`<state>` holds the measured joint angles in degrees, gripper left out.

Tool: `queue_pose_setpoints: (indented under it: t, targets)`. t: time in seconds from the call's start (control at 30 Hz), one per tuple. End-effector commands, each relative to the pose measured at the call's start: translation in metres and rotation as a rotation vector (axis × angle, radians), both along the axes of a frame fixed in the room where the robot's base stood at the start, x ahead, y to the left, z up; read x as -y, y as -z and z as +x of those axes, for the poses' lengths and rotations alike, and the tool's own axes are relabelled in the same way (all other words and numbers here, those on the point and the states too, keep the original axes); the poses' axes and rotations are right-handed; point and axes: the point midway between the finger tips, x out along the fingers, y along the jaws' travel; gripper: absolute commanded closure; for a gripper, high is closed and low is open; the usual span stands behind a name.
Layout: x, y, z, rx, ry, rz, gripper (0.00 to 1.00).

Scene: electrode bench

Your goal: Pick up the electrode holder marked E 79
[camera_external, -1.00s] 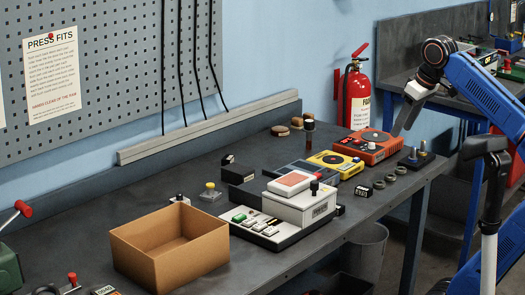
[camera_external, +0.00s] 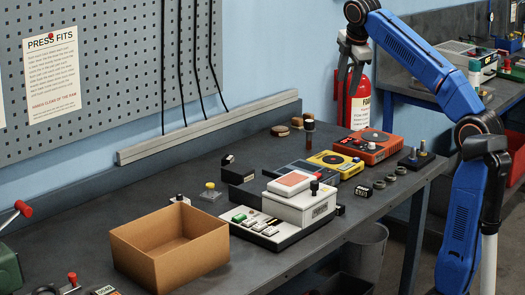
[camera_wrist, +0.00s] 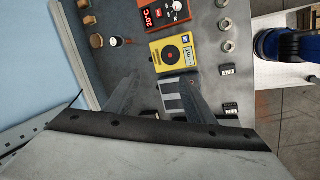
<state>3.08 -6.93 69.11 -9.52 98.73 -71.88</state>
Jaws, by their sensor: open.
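Small black blocks with white labels could be electrode holders. One (camera_external: 363,191) lies on the bench near its front edge, right of the white instrument; another (camera_external: 104,291) is at the lower left edge. In the wrist view, black labelled blocks (camera_wrist: 227,70) (camera_wrist: 231,108) lie right of my fingers. The labels are too small to read surely, so I cannot tell which is E 79. My gripper (camera_external: 350,82) hangs high above the far end of the bench, fingers down, open and empty. Its two fingers also show in the wrist view (camera_wrist: 163,82).
A cardboard box (camera_external: 152,265), white instrument (camera_external: 300,208), yellow meter (camera_external: 336,163) and orange-red hotplate (camera_external: 370,147) stand on the bench (camera_external: 225,165). A dark upright post (camera_external: 309,132) is behind them. A fire extinguisher (camera_external: 361,105) stands beyond.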

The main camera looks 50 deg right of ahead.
Motion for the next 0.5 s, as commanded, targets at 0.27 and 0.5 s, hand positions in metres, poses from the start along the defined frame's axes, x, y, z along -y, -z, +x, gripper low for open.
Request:
queue_pose_setpoints:
  t: [0.27,0.5]
  targets:
    - [0.033,0.013,0.097,-0.137,-0.385,-0.185,0.5]
    - [0.055,0.028,0.153,-0.235,-0.642,-0.294,0.5]
